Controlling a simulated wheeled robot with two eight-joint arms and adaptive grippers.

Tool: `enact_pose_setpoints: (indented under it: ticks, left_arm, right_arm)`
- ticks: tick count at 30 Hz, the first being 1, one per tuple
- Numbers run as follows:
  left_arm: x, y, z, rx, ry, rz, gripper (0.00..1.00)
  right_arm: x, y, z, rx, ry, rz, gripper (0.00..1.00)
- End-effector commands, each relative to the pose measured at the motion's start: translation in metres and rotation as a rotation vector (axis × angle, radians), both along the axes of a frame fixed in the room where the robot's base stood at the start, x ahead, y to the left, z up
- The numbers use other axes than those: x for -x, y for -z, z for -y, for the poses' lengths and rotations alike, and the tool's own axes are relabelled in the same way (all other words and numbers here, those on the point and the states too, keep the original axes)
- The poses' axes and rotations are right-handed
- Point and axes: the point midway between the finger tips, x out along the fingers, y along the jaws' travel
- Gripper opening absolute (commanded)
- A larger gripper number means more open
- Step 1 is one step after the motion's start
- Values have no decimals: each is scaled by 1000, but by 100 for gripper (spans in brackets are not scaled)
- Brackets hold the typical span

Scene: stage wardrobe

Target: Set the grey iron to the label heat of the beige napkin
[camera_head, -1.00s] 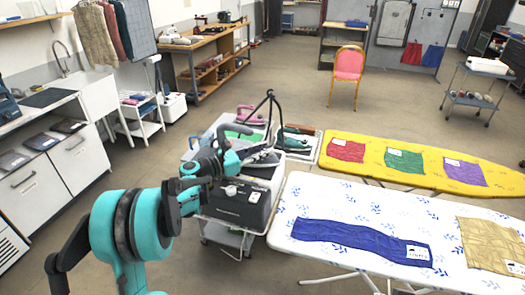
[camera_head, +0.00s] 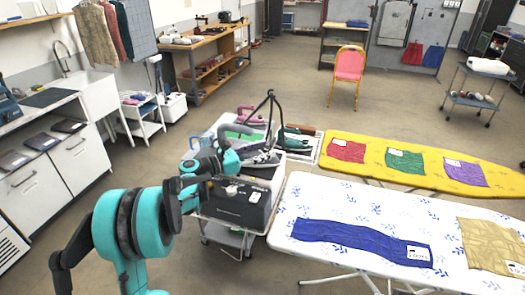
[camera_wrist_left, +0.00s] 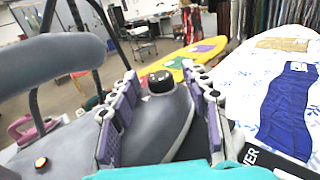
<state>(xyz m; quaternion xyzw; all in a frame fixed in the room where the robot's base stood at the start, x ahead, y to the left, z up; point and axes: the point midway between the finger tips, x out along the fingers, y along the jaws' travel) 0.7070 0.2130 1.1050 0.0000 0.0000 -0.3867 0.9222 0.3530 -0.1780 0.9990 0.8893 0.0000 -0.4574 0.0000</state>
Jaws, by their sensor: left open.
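The grey iron (camera_wrist_left: 158,128) fills the middle of the left wrist view, with its thick grey handle at the upper left and a black dial (camera_wrist_left: 160,82) on top. My left gripper (camera_wrist_left: 162,90) is open, with its purple-padded fingers on either side of the dial; I cannot tell whether they touch it. In the head view my left gripper (camera_head: 264,158) is over the cart, and the iron is mostly hidden there. The beige napkin (camera_head: 488,242) lies at the right of the white ironing board, with a white label (camera_head: 515,267) too small to read. My right gripper is out of view.
A black box (camera_head: 240,204) stands on the cart just in front of my left gripper. Pink (camera_head: 248,116) and green irons stand behind. A blue napkin (camera_head: 362,240) lies on the white board; a yellow board (camera_head: 340,168) holds red, green and purple cloths.

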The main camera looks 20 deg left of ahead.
Motion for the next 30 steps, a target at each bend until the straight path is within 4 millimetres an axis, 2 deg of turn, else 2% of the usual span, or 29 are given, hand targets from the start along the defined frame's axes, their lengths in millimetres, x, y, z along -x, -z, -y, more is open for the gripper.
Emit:
enact_pose_setpoints:
  ticks: [5,12,18,24,30]
  left_arm:
    - [12,0,-13,0,-3,0,47]
    - [48,0,-51,0,-5,0,47]
    - [73,0,-76,0,-3,0,47]
    - [84,0,-85,0,-1,0,47]
    - [84,0,-86,0,0,0,47]
  right_arm:
    - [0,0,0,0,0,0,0]
    - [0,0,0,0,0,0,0]
    - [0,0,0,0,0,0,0]
    - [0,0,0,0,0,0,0]
    - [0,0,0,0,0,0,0]
